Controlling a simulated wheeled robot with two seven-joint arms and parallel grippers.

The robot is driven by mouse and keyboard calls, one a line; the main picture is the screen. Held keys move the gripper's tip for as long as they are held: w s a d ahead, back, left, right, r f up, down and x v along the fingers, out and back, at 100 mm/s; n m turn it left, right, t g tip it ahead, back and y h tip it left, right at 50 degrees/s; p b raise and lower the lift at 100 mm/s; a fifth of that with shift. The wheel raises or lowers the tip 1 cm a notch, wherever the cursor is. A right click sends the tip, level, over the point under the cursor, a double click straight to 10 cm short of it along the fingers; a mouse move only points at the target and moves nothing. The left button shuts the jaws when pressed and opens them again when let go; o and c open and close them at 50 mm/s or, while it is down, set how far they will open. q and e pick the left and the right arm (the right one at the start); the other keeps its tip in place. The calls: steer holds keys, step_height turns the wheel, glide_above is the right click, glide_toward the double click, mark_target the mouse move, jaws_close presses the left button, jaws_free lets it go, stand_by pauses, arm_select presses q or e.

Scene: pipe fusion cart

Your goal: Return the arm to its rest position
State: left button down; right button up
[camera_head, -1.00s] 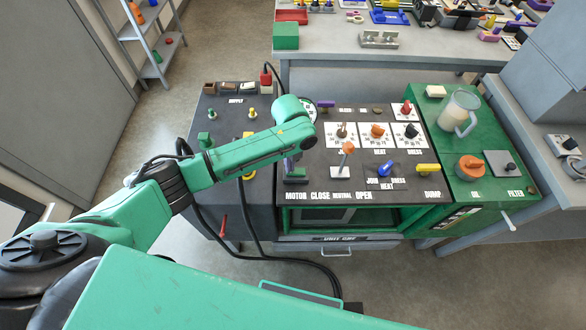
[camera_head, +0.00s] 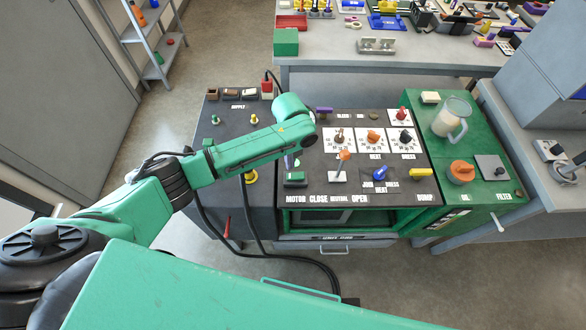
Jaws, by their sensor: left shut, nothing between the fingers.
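My left arm, green with dark joints, reaches in from the left over the dark control panel (camera_head: 330,195) of the cart. Its wrist ends above the panel's left part, and the left gripper (camera_head: 289,162) points down beneath it, mostly hidden by the wrist. Its fingers are shut and empty, just above and behind the green MOTOR switch (camera_head: 295,179). I cannot tell whether they touch anything. An orange-tipped lever (camera_head: 345,156) stands to the right, by the CLOSE, NEUTRAL and OPEN labels. My right gripper is not in view.
A blue knob (camera_head: 380,173) and a yellow DUMP control (camera_head: 421,171) sit right on the panel. A clear jug (camera_head: 451,118) stands on the green side unit. A workbench with tools (camera_head: 400,58) lies behind. Black cables (camera_head: 275,257) hang at the cart's front left. Floor at left is clear.

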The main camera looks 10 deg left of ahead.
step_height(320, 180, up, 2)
steer(key=shift+p, duration=0.6)
